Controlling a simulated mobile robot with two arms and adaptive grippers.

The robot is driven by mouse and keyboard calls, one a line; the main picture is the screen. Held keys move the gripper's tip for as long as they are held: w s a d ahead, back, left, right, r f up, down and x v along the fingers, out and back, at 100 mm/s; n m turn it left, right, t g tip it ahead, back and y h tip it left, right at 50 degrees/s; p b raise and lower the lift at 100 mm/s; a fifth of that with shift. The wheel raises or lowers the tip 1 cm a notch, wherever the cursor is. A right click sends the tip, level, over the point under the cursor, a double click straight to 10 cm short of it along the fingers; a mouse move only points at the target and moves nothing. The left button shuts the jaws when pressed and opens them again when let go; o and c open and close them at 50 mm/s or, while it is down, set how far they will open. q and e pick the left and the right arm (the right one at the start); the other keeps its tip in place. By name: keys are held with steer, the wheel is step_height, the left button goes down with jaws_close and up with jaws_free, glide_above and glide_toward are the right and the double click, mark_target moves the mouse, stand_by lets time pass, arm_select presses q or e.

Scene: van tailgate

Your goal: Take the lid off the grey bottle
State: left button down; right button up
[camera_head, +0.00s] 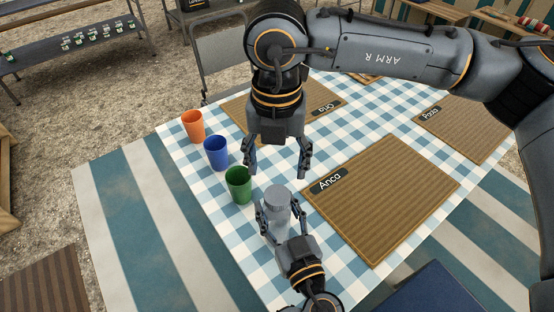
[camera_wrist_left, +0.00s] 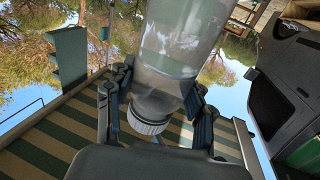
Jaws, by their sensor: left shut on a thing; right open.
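The grey bottle (camera_head: 283,216) stands roughly upright at the near left of the checked table, its grey lid (camera_head: 277,193) on top. My left gripper (camera_head: 279,214) is shut on the bottle's body from the near side. In the left wrist view, which looks upside down, the bottle (camera_wrist_left: 180,45) is translucent, with its ridged lid (camera_wrist_left: 150,118) on and the left gripper's fingers (camera_wrist_left: 155,110) on both sides. Whether the bottle touches the table is hidden. My right gripper (camera_head: 277,174) is open and empty, pointing down just above and behind the lid, fingers spread wider than it.
A green cup (camera_head: 239,187) stands close left of the bottle, with a blue cup (camera_head: 217,153) and an orange cup (camera_head: 193,127) behind it. A brown placemat marked Anca (camera_head: 390,200) lies to the right. A chair (camera_head: 221,60) stands behind the table.

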mark_target(277, 194)
steer(key=m, duration=0.4)
steer(key=shift+m, duration=0.4)
steer(key=shift+f, duration=0.15)
step_height(277, 194, down, 8)
steer(key=shift+r, duration=0.15)
